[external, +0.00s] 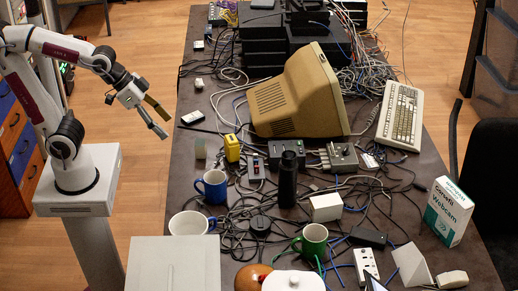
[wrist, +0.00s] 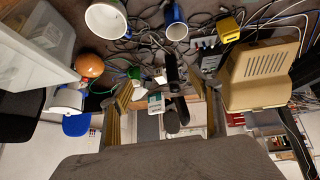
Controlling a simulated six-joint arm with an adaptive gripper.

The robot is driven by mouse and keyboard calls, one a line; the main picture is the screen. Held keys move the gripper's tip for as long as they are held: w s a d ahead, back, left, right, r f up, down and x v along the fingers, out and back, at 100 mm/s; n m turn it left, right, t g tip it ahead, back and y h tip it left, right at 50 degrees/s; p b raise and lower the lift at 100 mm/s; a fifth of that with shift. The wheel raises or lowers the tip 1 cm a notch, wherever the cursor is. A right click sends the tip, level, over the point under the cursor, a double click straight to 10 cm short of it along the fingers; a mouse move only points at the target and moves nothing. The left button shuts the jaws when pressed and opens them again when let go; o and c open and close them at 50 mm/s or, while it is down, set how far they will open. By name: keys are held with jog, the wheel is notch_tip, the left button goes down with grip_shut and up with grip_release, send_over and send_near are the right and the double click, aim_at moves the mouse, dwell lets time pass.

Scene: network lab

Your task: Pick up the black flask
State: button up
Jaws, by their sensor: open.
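The black flask (external: 288,180) stands upright near the middle of the cluttered table in the external view. In the wrist view the flask (wrist: 171,68) shows as a dark shape beyond and between my fingers. My gripper (external: 167,127) is open and empty.
A blue mug (external: 212,186), yellow device (external: 232,148), grey switch box (external: 340,157) and green mug (external: 312,240) stand around the flask. A beige monitor (external: 300,95) is behind it. A white box (external: 326,207) is at its front right. Loose cables cover much of the table.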

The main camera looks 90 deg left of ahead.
jog(key=w+d+f+t, duration=0.2)
jog(key=w+f, duration=0.1)
jog(key=w, duration=1)
jog(key=n+t+y, duration=0.1)
jog(key=n+t, duration=0.1)
jog(key=t, duration=0.1)
send_over(279, 186)
jog(key=s+d, duration=0.3)
jog(key=s, duration=0.5)
notch_tip(279, 186, down, 11)
jog(key=w+f, duration=0.1)
jog(key=f, duration=0.2)
jog(key=w+a+f+t+y, duration=0.1)
jog(key=f, duration=0.3)
jog(key=w+f+y, duration=0.1)
jog(key=f, duration=0.3)
jog(key=shift+w+a, duration=0.3)
jog(key=shift+a, duration=0.05)
jog(key=shift+a+f+t, duration=0.15)
jog(key=shift+f+t, duration=0.25)
jog(key=shift+f, duration=0.15)
jog(key=shift+w, duration=0.1)
jog(key=shift+x, duration=1.25)
jog(key=shift+a, duration=0.1)
